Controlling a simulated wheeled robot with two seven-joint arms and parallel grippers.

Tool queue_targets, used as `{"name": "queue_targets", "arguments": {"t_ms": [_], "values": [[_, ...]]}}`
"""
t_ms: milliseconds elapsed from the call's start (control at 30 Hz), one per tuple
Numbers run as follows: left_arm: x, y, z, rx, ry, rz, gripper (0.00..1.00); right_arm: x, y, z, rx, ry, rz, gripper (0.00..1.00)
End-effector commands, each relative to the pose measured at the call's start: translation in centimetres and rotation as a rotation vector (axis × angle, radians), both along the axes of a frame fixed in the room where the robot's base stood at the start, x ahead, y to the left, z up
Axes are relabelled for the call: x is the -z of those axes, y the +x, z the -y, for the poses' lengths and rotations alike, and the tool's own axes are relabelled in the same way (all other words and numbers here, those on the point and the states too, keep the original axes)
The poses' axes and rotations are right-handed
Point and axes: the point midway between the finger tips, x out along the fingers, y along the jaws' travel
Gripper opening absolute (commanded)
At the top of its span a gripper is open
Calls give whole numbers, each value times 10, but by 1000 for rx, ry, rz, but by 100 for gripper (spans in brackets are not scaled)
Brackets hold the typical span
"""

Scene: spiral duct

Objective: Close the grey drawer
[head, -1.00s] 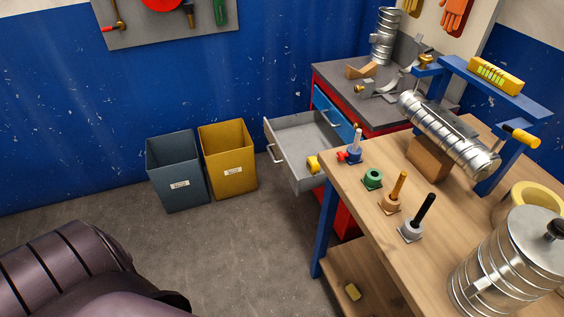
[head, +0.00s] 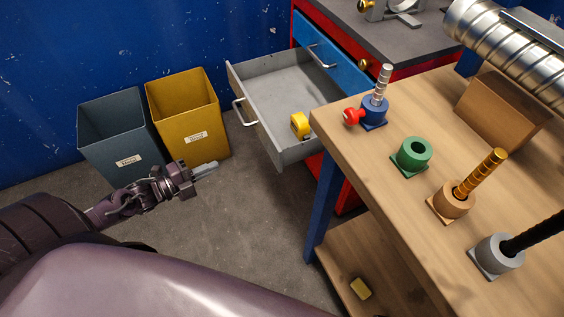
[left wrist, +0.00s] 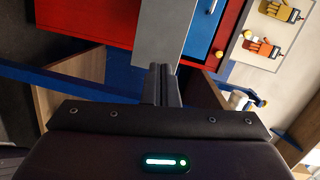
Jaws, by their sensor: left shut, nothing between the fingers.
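In the left wrist view the closed fingers (left wrist: 161,72) point up the picture towards a plain grey surface (left wrist: 165,30), probably part of the drawer. My right gripper is not in view.
A blue drawer (head: 335,55) is shut in the cabinet. A yellow bin (head: 188,115) and a dark grey bin (head: 122,135) stand left of the drawer. The wooden workbench (head: 385,160) with several pegs and collars is close on the right. Floor below the drawer is clear.

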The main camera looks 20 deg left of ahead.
Motion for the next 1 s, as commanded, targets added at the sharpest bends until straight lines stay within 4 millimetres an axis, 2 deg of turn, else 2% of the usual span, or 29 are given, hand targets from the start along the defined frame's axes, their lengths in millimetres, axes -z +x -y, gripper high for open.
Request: {"name": "queue_targets", "arguments": {"t_ms": [33, 133, 300, 800, 1000], "values": [[-2, 2, 7, 60, 23, 57, 0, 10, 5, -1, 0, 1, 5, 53], [-19, 2, 19, 134, 46, 137, 0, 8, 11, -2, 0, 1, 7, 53], [-30, 11, 31, 165, 56, 176, 0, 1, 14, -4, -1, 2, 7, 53], [-30, 86, 94, 159, 53, 173, 0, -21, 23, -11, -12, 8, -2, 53], [-30, 104, 109, 159, 55, 171, 0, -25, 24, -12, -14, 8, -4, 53]]}}
